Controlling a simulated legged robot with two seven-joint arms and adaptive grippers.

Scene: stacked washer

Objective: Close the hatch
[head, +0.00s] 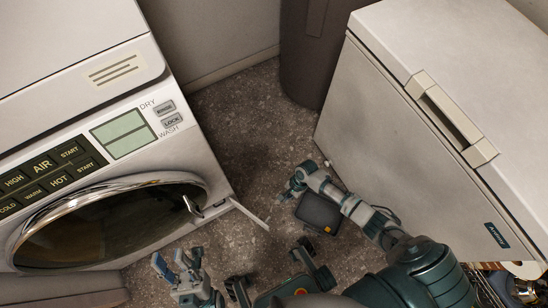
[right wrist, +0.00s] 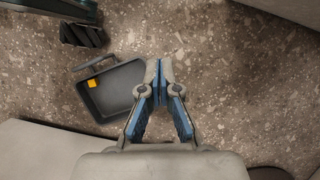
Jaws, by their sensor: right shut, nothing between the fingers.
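The white washer (head: 190,148) stands at the left in the head view. Its round glass door (head: 100,228) has a chrome rim and a dark handle and looks flush with the front. A thin white flap (head: 248,213) sticks out from the washer's lower right edge, over the floor. My left gripper (head: 174,262) is below the round door with its blue fingers apart, empty. My right gripper (head: 291,188) is to the right of the flap, apart from it. In the right wrist view its fingertips (right wrist: 158,70) meet with nothing between them.
A dark shallow tray-like thing (head: 318,211) with an orange mark is close to my right gripper; it also shows in the right wrist view (right wrist: 112,92). A white chest (head: 400,130) with a handle stands right, a dark bin (head: 312,50) behind. Speckled floor (head: 240,120) is clear between.

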